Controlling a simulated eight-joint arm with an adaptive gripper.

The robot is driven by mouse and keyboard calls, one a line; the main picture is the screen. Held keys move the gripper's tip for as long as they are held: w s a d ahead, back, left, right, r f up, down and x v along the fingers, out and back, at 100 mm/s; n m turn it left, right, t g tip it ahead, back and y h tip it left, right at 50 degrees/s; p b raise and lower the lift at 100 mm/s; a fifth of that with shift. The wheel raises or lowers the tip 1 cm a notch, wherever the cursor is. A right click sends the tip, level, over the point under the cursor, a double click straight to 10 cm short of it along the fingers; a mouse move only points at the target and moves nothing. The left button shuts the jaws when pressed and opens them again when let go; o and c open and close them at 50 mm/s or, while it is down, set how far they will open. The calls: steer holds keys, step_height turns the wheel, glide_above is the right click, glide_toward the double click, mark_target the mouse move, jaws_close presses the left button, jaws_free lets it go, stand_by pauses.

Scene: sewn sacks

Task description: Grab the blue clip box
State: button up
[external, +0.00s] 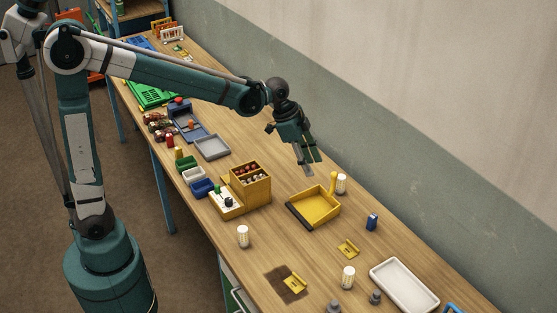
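A small blue open box (202,188) stands near the left edge of the table, at the near end of a short row of small bins. It looks like the blue clip box, though I cannot make out its contents. A small blue upright block (372,222) stands apart on the right side of the table. My gripper (312,167) points down above the far side of the yellow tray, well to the right of the blue box.
A yellow tray (318,212), white cylinders and a white tray (404,287) occupy the right. A wall runs behind the table.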

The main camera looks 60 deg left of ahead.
steer(key=w+d+f+m+g+p, duration=0.1)
steer(key=w+d+f+m+p, duration=0.3)
steer(key=w+d, duration=0.45)
steer(key=m+g+h+p, duration=0.1)
steer(key=m+g+p, duration=0.1)
steer(key=m, duration=0.1)
glide_above(372, 215)
steer(key=a, duration=0.2)
step_height(372, 215, down, 10)
steer(key=shift+s+a+r, duration=0.2)
steer(key=shift+s, duration=0.15)
steer(key=shift+h, duration=0.3)
steer(key=shift+x, duration=1.3)
steer(key=shift+x, duration=2.6)
steer(key=shift+w, duration=0.15)
